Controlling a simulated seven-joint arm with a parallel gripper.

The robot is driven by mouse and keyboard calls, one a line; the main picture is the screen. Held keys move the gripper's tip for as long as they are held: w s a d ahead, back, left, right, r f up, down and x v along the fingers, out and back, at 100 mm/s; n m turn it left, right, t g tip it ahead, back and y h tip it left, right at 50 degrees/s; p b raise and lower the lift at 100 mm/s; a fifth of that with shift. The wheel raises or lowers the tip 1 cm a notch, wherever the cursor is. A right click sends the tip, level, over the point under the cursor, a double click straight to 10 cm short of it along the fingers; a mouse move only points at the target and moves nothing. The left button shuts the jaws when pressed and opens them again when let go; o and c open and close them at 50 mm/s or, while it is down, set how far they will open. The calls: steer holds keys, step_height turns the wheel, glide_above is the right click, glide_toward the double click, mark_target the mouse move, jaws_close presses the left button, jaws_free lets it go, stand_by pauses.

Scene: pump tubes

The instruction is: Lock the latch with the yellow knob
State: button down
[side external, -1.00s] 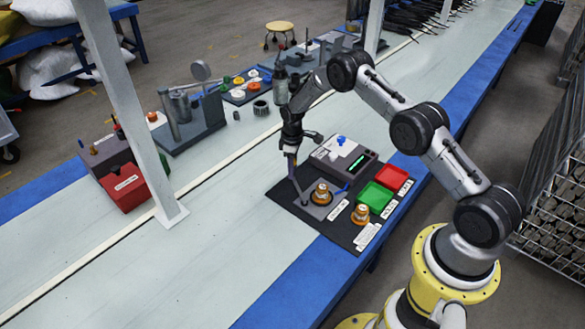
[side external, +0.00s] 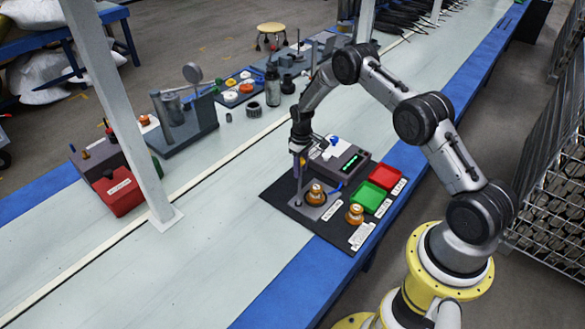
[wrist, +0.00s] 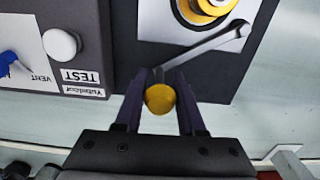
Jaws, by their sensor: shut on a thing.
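My gripper (wrist: 160,112) points down at the near mat, with its two dark fingers on either side of the yellow knob (wrist: 160,98), shut on it. The grey latch lever (wrist: 208,48) runs from the knob up and right past the light plate (wrist: 180,32) in the wrist view. An orange and brass part (wrist: 205,8) sits on that plate, cut by the top edge. In the side view my gripper (side external: 300,178) is left of and behind this part (side external: 315,193), close to the grey tester. The fingers hide the knob there.
The grey tester (side external: 340,160) with a green display stands right behind the plate. A green tray (side external: 368,197) and a red tray (side external: 387,176) lie to the right. Another brass part (side external: 355,214) stands in front.

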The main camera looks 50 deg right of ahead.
steer(key=s+m, duration=0.1)
steer(key=s+d+m, duration=0.1)
steer(key=m, duration=0.1)
steer(key=s+m, duration=0.1)
steer(key=s, duration=0.1)
steer(key=shift+d, duration=0.4)
steer(key=shift+s+d+m, duration=0.15)
steer(key=shift+s+m, duration=1.15)
steer(key=shift+m, duration=0.2)
steer(key=shift+s, duration=0.1)
steer(key=c, duration=0.6)
jaws_free()
steer(key=shift+r, duration=0.15)
step_height(320, 180, up, 14)
steer(key=shift+f, duration=0.2)
